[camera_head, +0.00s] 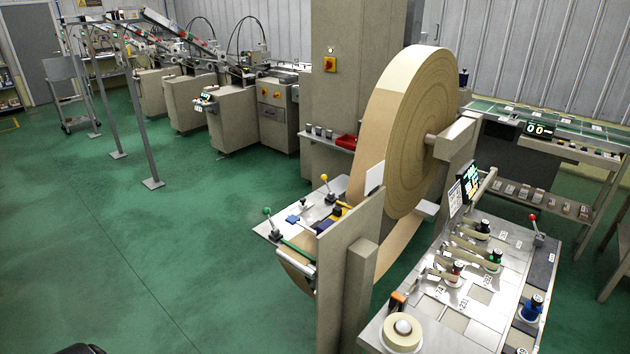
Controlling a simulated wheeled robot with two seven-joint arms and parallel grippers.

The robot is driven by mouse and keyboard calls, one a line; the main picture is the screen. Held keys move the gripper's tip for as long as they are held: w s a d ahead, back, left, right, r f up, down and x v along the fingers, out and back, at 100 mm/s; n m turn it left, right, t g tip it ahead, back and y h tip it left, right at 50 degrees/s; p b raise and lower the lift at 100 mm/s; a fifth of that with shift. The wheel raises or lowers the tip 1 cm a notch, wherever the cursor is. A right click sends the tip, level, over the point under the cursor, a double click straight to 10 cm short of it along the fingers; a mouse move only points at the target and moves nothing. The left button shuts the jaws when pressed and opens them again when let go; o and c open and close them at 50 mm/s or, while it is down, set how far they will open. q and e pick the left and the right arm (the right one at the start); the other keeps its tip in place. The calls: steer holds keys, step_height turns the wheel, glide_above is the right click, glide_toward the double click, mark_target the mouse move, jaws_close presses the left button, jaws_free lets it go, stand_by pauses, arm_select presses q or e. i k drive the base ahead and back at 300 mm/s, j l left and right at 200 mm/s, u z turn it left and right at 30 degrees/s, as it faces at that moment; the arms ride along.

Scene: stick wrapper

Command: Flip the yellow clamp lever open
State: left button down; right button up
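The yellow clamp lever (326,182) has a round yellow knob on a thin stem. It stands roughly upright at the back edge of a small metal plate (285,222) beside the big paper roll (405,130). A similar lever with a green knob (267,212) stands at the plate's front left. Neither of my grippers can be made out in this view.
A bench (455,310) with labelled levers, bottles and a tape roll (401,332) is at the lower right. The panel and roll stand between it and the plate. Green floor (150,240) lies open on the left. A dark object shows at the bottom left edge.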

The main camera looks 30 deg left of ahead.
mark_target(324, 177)
steer(key=i+j+z, duration=0.1)
steer(key=j, duration=0.35)
steer(key=i+j+z, duration=0.1)
steer(key=i+j, duration=0.15)
steer(key=j, duration=0.2)
steer(key=i+j, duration=0.1)
steer(key=j, duration=0.35)
steer(key=i+j+z, duration=0.15)
steer(key=j, duration=0.35)
steer(key=i+j+z, duration=0.1)
steer(key=j, duration=0.35)
steer(key=i+j+z, duration=0.1)
steer(key=j, duration=0.4)
steer(key=i+j, duration=0.1)
steer(key=j, duration=0.4)
steer(key=z, duration=0.05)
